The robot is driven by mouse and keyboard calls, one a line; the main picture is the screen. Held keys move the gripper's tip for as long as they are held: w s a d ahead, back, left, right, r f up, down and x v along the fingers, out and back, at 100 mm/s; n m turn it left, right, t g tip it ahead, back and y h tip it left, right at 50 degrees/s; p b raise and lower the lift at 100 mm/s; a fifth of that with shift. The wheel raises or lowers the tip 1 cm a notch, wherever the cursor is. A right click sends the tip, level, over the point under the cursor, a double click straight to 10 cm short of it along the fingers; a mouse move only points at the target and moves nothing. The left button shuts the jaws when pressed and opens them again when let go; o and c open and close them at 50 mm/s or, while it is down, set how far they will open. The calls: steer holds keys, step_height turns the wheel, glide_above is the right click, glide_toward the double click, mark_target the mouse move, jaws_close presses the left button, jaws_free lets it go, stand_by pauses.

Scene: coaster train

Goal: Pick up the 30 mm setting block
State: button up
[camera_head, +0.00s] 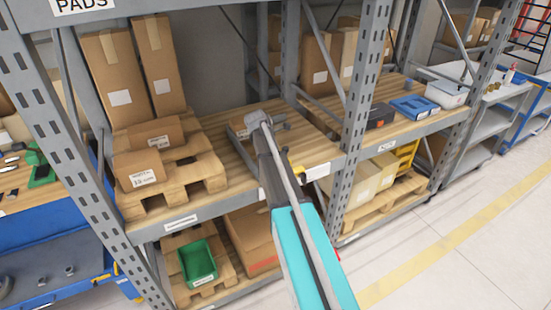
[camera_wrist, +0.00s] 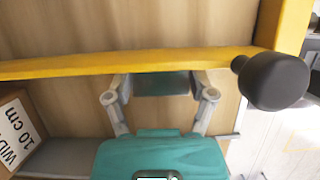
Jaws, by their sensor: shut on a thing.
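My gripper (camera_head: 257,119) is over the wooden middle shelf deck, at the end of my outstretched arm. In the wrist view my gripper (camera_wrist: 161,78) has its two grey fingers on either side of a teal, blocky piece (camera_wrist: 162,86), which I take to be the setting block. Its far side is hidden at the yellow bar (camera_wrist: 80,67). No size marking can be read on it. In the head view the held piece is too small to make out.
A dark round knob (camera_wrist: 272,79) is at the bar's right end, near a yellow upright. A box marked 10 cm (camera_wrist: 14,130) stands at left. Cartons (camera_head: 150,150) sit on a pallet left of my arm. A grey rack upright (camera_head: 362,90) stands to the right.

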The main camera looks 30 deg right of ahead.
steer(key=shift+c, duration=0.4)
steer(key=shift+r, duration=0.1)
steer(key=shift+s+a+r+p, duration=0.25)
steer(key=shift+s+r+p, duration=0.3)
steer(key=shift+p, duration=0.15)
steer(key=s+a+r+p, duration=0.6)
steer(key=s, duration=0.5)
steer(key=shift+s+r+p, duration=0.15)
steer(key=shift+r+p, duration=0.15)
steer(key=shift+r, duration=0.05)
